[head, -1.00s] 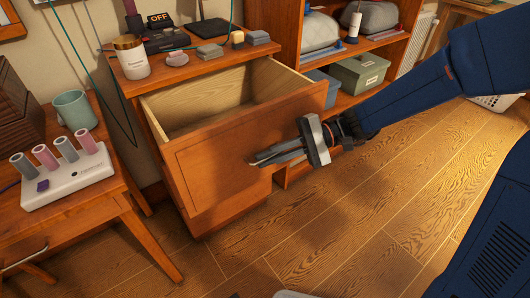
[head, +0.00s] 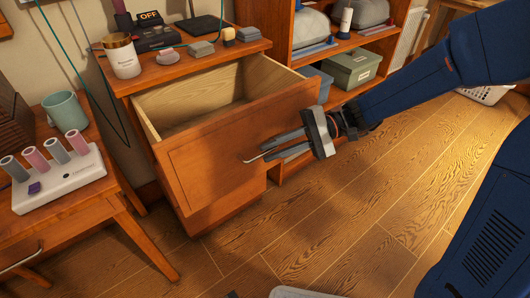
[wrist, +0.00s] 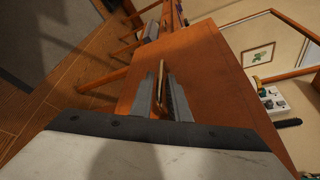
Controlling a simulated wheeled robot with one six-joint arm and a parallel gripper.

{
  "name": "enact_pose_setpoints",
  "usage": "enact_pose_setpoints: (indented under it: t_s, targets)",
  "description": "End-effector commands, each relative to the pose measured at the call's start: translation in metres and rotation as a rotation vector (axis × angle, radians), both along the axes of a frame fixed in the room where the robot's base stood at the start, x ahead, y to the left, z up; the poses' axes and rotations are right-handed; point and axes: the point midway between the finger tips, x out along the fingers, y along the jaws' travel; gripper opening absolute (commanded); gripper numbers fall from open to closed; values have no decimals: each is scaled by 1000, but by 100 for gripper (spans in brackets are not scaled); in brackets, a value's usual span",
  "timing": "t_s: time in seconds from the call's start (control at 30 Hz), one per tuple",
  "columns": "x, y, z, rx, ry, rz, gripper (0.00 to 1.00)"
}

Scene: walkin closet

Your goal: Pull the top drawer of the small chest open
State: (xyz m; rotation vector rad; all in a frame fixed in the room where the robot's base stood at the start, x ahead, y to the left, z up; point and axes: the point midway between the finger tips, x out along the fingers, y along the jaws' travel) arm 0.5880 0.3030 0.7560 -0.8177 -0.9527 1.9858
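The small chest (head: 188,61) has its top drawer (head: 215,160) pulled well out, with the empty pale wooden inside showing. The drawer's thin metal handle (head: 256,158) is on the front panel, partly hidden by my gripper. My gripper (head: 277,150) is at the drawer front, its two fingers parted. In the wrist view, the handle (wrist: 160,86) lies between the fingertips of my gripper (wrist: 162,95), with a small gap showing beside it. The fingers are around the handle, not clamped on it.
On the chest top are a white jar (head: 122,58), a dark clock-like device (head: 152,35) and small blocks. A side table (head: 75,205) with a mug (head: 67,112) stands at left. An open shelf (head: 292,48) stands behind at right.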

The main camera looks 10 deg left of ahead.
Motion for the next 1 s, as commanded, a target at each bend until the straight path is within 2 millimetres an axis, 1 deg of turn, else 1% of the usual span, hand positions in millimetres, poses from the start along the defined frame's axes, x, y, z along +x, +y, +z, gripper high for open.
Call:
enact_pose_setpoints:
  t_s: [0.1, 0.7, 0.9, 1.0]
  targets:
    - [12, -17, 4, 1, -2, -4, 15]
    - [60, -101, 25, 0, -1, -3, 15]
    - [70, -117, 29, 0, -2, -1, 15]
    - [71, -121, 30, 0, -1, -1, 15]
